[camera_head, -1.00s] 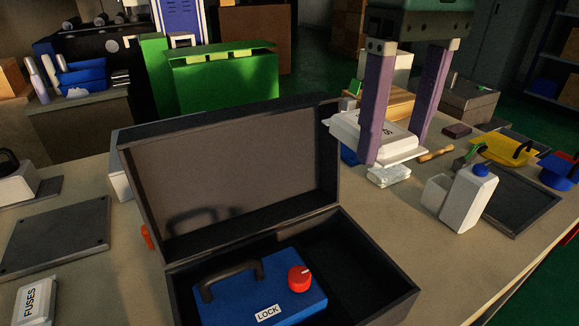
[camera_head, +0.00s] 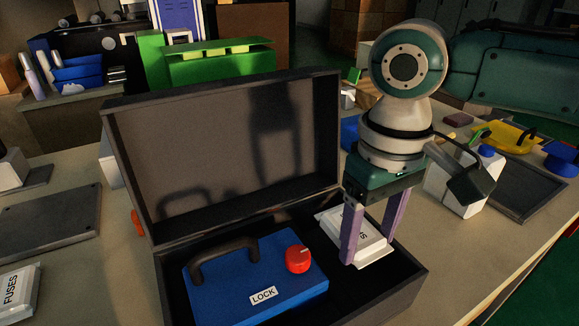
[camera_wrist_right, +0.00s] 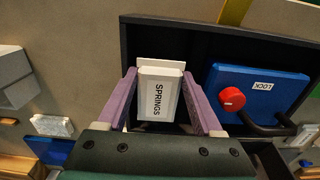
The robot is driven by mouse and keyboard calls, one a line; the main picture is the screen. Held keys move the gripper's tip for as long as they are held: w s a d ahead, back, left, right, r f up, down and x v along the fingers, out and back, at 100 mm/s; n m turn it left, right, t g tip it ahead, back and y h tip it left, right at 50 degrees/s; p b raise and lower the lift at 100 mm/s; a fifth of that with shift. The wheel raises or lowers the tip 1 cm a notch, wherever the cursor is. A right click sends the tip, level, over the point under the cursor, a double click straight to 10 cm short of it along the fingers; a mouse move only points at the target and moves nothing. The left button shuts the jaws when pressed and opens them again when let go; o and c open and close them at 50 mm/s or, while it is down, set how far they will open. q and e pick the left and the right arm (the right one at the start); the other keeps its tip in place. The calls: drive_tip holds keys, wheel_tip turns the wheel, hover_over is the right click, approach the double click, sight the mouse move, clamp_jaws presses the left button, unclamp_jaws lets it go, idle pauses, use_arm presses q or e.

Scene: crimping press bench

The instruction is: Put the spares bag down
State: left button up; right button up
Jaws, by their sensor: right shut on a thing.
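The spares bag, a white packet lettered SPRINGS (camera_wrist_right: 160,100), is between the purple fingers of my right gripper (camera_wrist_right: 158,76). In the head view the bag (camera_head: 365,240) is in the right part of the open dark case (camera_head: 405,290), beside the blue LOCK box. My right gripper (camera_head: 368,246) points down and is shut on the bag; its fingers and palm hide part of it. Whether the bag touches the case floor I cannot tell. My left gripper is not in view.
The blue LOCK box (camera_head: 215,285) with dark handle and red knob (camera_head: 298,259) fills the case's left part. The raised lid (camera_head: 220,150) stands behind. A FUSES packet (camera_head: 18,290) lies at the left. A white bottle (camera_head: 465,185) and dark tray (camera_head: 520,185) are at the right.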

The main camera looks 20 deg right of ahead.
drive_tip(key=shift+f, duration=0.25)
drive_tip(key=shift+f, duration=0.35)
drive_tip(key=o, duration=1.4)
